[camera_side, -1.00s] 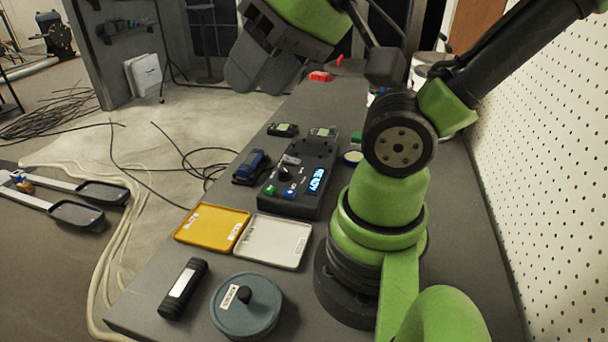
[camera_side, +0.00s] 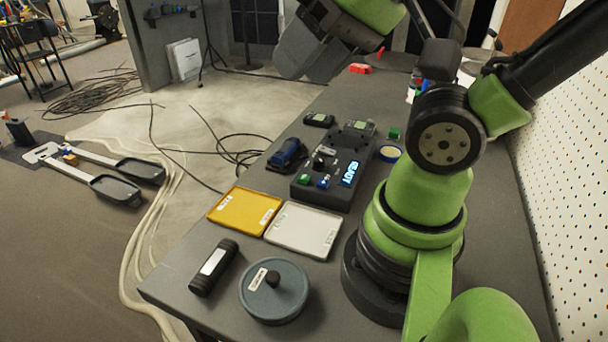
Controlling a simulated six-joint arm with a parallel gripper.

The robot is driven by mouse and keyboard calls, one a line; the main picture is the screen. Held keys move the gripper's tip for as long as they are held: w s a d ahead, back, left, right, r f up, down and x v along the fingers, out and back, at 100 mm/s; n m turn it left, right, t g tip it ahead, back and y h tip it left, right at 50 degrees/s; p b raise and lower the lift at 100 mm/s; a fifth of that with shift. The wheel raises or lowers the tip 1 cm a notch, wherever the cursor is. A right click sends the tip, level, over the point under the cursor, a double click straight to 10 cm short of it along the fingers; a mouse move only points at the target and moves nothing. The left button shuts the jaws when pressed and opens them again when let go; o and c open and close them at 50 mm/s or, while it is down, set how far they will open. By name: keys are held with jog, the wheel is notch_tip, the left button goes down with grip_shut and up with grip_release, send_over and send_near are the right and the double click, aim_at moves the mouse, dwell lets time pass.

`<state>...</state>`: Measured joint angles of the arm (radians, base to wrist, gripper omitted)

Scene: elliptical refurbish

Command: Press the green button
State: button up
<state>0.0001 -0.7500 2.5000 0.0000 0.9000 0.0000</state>
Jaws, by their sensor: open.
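The green button (camera_side: 305,179) is a small green cap at the near left corner of a dark control box (camera_side: 326,194) on the bench. A blue button (camera_side: 323,183) sits just right of it, and a lit display (camera_side: 350,173) reading "READY" is at the box's right side. My gripper (camera_side: 305,70) is high at the top of the view, above and beyond the box, and well apart from the green button. Its jaws are open and nothing shows between them. Part of it is cut off by the top edge.
A yellow tray (camera_side: 268,202) and a white tray (camera_side: 335,233) lie in front of the box. A dark cylinder (camera_side: 213,266) and a round lidded pot (camera_side: 290,309) are nearer. A blue device (camera_side: 288,155) stands left of the box. A pegboard wall (camera_side: 560,160) bounds the right.

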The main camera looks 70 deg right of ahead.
grip_shut()
dwell(1.6)
